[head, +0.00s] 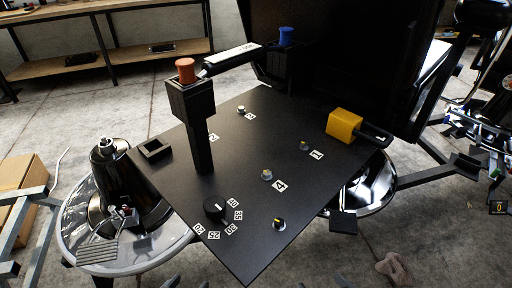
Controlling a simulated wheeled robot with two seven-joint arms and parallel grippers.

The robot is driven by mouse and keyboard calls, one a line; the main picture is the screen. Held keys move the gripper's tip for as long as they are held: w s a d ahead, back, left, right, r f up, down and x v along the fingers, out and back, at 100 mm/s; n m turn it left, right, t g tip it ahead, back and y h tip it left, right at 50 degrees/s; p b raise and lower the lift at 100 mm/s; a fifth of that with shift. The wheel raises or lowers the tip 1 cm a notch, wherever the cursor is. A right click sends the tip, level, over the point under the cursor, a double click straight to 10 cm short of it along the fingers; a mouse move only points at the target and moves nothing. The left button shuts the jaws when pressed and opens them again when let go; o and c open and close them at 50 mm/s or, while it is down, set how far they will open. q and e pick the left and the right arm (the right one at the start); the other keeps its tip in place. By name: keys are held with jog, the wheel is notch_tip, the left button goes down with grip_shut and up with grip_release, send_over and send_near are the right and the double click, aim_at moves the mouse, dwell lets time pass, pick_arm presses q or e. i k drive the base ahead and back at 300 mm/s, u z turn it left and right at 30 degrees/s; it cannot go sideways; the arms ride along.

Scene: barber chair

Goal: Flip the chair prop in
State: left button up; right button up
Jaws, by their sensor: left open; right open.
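I cannot make out either of my grippers in the head view. A black panel (262,190) fills the middle, with small knobs and white number tags on it. Near its left part a black post (200,145) stands upright with an orange cap (186,70) on top. A black cylinder with a white label (232,57) reaches from near this cap toward a blue cap (286,36) at the back. A yellow block (344,124) with a dark bar sits at the panel's right edge. I cannot tell which part is the chair prop.
A shiny round chrome dish with a dark cone (118,200) is left of the panel. Another chrome disc (378,192) shows at its right. A large dark upright surface (350,50) stands behind. A cardboard box (22,178) is at the left edge. Concrete floor (75,120) shows around.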

aim_at(343, 125)
jog(key=u, duration=1.35)
jog(key=k, duration=0.7)
jog(key=z, duration=1.05)
jog(key=i, duration=0.5)
jog(key=u, duration=0.05)
